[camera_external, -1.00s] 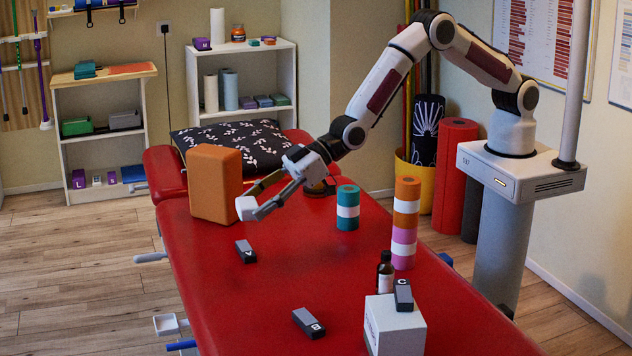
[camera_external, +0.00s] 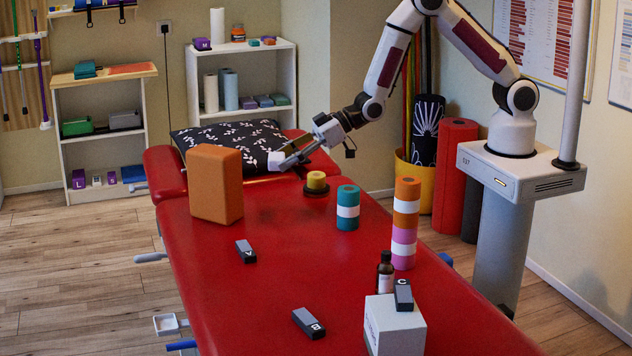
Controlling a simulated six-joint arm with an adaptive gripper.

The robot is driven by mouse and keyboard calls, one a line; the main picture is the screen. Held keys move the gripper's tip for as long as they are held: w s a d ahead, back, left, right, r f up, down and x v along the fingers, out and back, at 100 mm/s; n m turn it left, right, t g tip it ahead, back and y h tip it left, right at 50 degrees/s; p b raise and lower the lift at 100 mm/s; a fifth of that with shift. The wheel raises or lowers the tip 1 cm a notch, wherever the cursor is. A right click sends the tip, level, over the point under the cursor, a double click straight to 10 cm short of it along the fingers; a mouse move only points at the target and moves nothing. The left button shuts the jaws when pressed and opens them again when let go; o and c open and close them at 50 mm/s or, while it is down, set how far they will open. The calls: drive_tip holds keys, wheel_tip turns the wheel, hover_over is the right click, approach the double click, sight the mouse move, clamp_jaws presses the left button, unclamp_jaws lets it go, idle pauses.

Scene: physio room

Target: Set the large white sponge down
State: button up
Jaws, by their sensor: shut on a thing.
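My gripper (camera_external: 284,161) is shut on the large white sponge (camera_external: 273,161), at the far end of the red treatment table (camera_external: 290,285). Only a small pale part of the sponge shows at the fingertips; the fingers hide the rest. The gripper and sponge overlap the right part of the dark leaf-patterned pillow (camera_external: 220,140) in the picture. I cannot tell whether the sponge touches the pillow or hangs above it.
An orange block (camera_external: 215,185) stands left of the gripper. A yellow roll on a dark disc (camera_external: 316,183) and a teal-white roll (camera_external: 348,208) stand to the right. A striped tall stack (camera_external: 405,222), a bottle (camera_external: 385,272) and a white box (camera_external: 394,328) stand nearer. The table's middle is mostly clear.

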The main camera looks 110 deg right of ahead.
drive_tip(key=s+d, duration=0.4)
drive_tip(key=s, duration=0.2)
drive_tip(key=shift+m+h, duration=0.3)
drive_tip(key=shift+h, duration=0.1)
drive_tip(key=shift+f, duration=2.35)
drive_tip(key=shift+f, duration=0.1)
drive_tip(key=shift+w+f, duration=0.1)
drive_tip(key=shift+f, duration=2.7)
drive_tip(key=shift+f, duration=0.1)
drive_tip(key=shift+f, duration=2)
drive_tip(key=shift+f, duration=0.15)
drive_tip(key=o, duration=0.6)
drive_tip(key=shift+o, duration=0.2)
